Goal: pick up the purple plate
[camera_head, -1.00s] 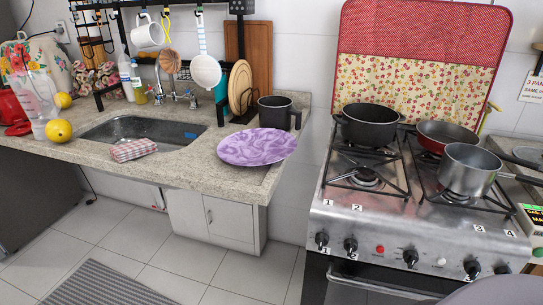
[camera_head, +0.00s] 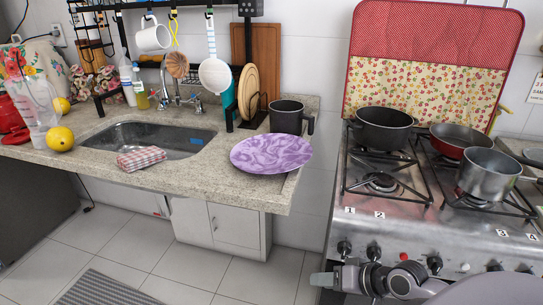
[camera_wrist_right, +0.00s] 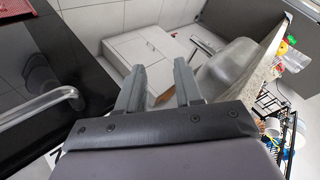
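The purple plate (camera_head: 271,153) has a marbled pattern and lies on the granite counter (camera_head: 225,185) near its right front corner, with its right side close to the counter's edge. My right gripper (camera_head: 322,280) is low at the bottom of the head view, in front of the stove and below and to the right of the plate, well apart from it. In the right wrist view its two fingers (camera_wrist_right: 160,85) stand apart with nothing between them. I cannot make out the plate in that view. My left gripper is not in view.
A dark mug (camera_head: 286,116) stands just behind the plate. A drying rack with wooden boards (camera_head: 248,92) is behind it at left. A checkered cloth (camera_head: 141,158) lies by the sink (camera_head: 150,137). The stove (camera_head: 400,222) with pots stands at right, across a gap.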

